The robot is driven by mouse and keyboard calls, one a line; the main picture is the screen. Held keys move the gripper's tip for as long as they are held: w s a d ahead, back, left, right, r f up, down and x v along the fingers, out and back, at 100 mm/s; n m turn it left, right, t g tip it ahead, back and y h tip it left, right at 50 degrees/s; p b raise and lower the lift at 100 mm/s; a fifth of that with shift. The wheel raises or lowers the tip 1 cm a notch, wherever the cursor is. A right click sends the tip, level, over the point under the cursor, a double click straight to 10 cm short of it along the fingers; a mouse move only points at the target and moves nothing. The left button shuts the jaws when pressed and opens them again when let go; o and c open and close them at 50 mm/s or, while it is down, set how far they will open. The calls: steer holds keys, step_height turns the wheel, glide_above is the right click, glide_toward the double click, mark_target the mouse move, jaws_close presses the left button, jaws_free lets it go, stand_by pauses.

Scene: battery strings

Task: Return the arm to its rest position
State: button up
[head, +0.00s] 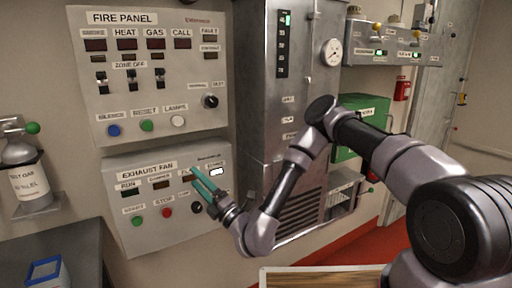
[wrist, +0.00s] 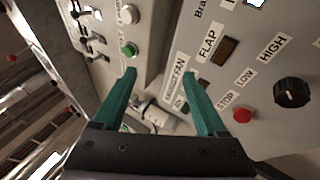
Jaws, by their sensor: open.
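My arm reaches from the right of the head view toward the left wall. My gripper (head: 202,181) has two teal fingers and is in front of the exhaust fan panel (head: 130,233). In the wrist view my gripper (wrist: 160,85) is open, its fingers spread apart with nothing between them. The exhaust fan panel lies close by in the wrist view, with its red stop button (wrist: 242,115) and black knob (wrist: 292,92) right of the fingers. I cannot tell whether a fingertip touches the panel.
The fire panel (head: 155,97) is above the exhaust fan panel. A tall grey metal cabinet (head: 262,60) stands behind my arm, with a green box (head: 368,112) to its right. A test gas bottle (head: 28,180) hangs at the left. A light-edged tabletop (head: 330,275) is at the bottom.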

steer(key=s+d+r+n+g+y, duration=0.1)
steer(key=s+r+n+g+y, duration=0.2)
steer(key=r+n+g, duration=0.45)
steer(key=s+d+r+n+g+y, duration=0.1)
steer(key=s+r+n+g+y, duration=0.3)
steer(key=n+g, duration=0.65)
steer(key=s+d+r+n+g+h, duration=0.5)
steer(key=d+n+g+h, duration=0.1)
steer(key=n+h, duration=0.45)
steer(key=d+r+n+t+h, duration=0.2)
steer(key=d+t, duration=0.4)
steer(key=d, duration=0.5)
steer(key=d+r+n+t+h, duration=0.3)
steer(key=d+r+t+h, duration=0.2)
steer(key=d, duration=0.6)
steer(key=w+d+r+n+t+h, duration=0.1)
steer(key=d+r+t+h, duration=0.3)
steer(key=d, duration=0.8)
steer(key=n+t+h, duration=0.1)
steer(key=t+h, duration=0.1)
steer(key=shift+r+n+t, duration=0.2)
steer(key=shift+n+t, duration=0.1)
steer(key=shift+n, duration=0.05)
